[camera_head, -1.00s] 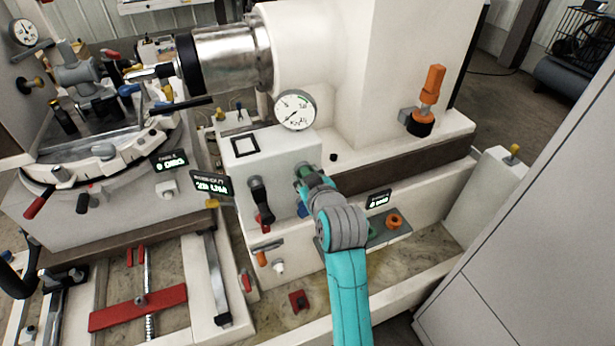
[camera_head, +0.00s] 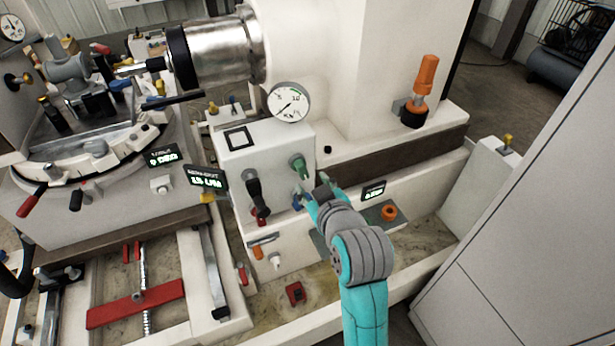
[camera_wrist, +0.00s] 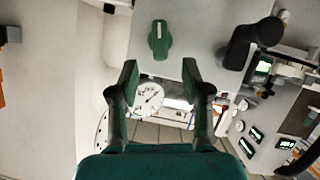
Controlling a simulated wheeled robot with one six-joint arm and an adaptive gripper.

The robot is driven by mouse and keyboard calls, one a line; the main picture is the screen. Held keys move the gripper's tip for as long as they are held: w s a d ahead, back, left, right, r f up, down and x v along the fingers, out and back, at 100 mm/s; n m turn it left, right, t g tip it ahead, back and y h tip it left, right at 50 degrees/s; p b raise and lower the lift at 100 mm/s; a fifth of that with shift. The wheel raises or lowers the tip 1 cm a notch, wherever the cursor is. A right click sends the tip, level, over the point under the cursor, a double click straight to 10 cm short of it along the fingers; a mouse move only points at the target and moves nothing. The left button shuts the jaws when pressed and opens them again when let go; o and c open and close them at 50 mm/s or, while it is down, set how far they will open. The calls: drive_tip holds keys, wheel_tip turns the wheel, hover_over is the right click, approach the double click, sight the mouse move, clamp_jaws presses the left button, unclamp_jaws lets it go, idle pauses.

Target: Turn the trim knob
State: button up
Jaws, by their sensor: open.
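A green knob (camera_head: 298,168) with a raised grip bar sits on the front of the white control box; no label tells me whether it is the trim knob. In the wrist view this knob (camera_wrist: 159,40) is plain, its bar about upright in the picture. My gripper (camera_head: 317,193) is just below and right of it. In the wrist view my gripper (camera_wrist: 160,72) is open and empty, its fingers apart from the knob. An orange knob (camera_head: 389,212) is on a grey plate to the right, beside a small display (camera_head: 373,190).
A black lever (camera_head: 254,186) stands left of the green knob. A dial gauge (camera_head: 289,102) is above the box, and a lit readout (camera_head: 206,179) is at its left. An orange-handled part (camera_head: 424,85) stands at the back right. A grey cabinet (camera_head: 530,240) is at the right.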

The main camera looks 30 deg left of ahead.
drive_tip(key=shift+v, duration=1.25)
drive_tip(key=s+d+f+m+t+h, duration=0.25)
drive_tip(key=s+d+f, duration=0.35)
drive_tip(key=d+f, duration=0.45)
drive_tip(key=s+d+f+m+t+h, duration=0.15)
drive_tip(key=s+d+f+m, duration=0.4)
drive_tip(key=d, duration=0.75)
drive_tip(key=s+d+m+h, duration=0.1)
drive_tip(key=s+d, duration=0.3)
drive_tip(key=s, duration=0.4)
drive_tip(key=s+d+r+m+h, duration=0.1)
drive_tip(key=s+d, duration=0.3)
drive_tip(key=s, duration=0.5)
drive_tip(key=s+d+r+m+h, duration=0.1)
drive_tip(key=s+d+m+h, duration=0.1)
drive_tip(key=s, duration=0.6)
drive_tip(key=shift+s+d+t+h, duration=0.4)
drive_tip(key=shift+d+h, duration=0.2)
drive_tip(key=shift+d, duration=0.6)
drive_tip(key=shift+w+r, duration=0.1)
